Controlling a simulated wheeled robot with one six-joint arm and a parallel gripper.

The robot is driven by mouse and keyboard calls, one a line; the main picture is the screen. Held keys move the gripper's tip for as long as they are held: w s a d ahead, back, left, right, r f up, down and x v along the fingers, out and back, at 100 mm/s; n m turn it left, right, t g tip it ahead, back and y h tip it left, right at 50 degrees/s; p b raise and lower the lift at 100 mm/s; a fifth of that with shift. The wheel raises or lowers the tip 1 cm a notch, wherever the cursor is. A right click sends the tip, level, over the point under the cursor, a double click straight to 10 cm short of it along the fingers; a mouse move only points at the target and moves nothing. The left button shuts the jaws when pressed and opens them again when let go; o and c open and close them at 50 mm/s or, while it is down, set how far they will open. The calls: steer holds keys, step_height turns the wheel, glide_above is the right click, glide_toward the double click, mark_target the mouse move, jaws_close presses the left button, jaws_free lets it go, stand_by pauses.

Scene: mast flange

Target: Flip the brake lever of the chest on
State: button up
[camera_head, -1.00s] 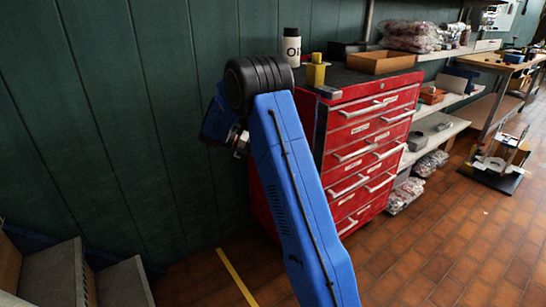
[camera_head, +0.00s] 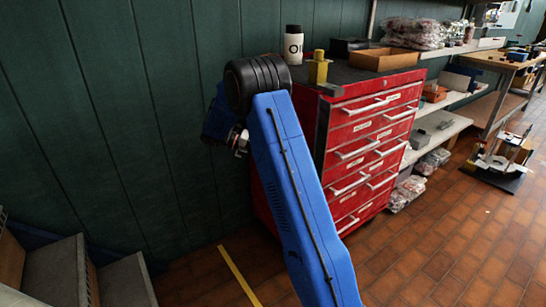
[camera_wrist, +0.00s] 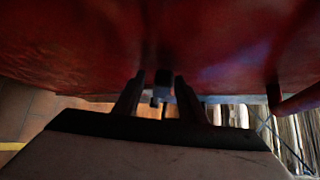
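The red chest (camera_head: 366,130), with several drawers and white handles, stands against the green wall in the head view. My blue arm covers its left side. In the wrist view a red surface of the chest (camera_wrist: 220,40) fills the top, close to my gripper (camera_wrist: 157,98). The two dark fingers are apart. A small dark part (camera_wrist: 162,82) shows between and beyond the fingertips. It may be the brake lever, but the picture is too dark to be sure. It does not look gripped.
A white bottle (camera_head: 293,45), a yellow block (camera_head: 318,68) and a cardboard tray (camera_head: 383,59) stand on the chest. Steps (camera_head: 60,272) are at the lower left. Shelves (camera_head: 437,130) are at the right. Tiled floor (camera_head: 440,235) is free in front of the chest.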

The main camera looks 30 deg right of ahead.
steer(key=v, duration=1.7)
steer(key=shift+w+a, duration=0.1)
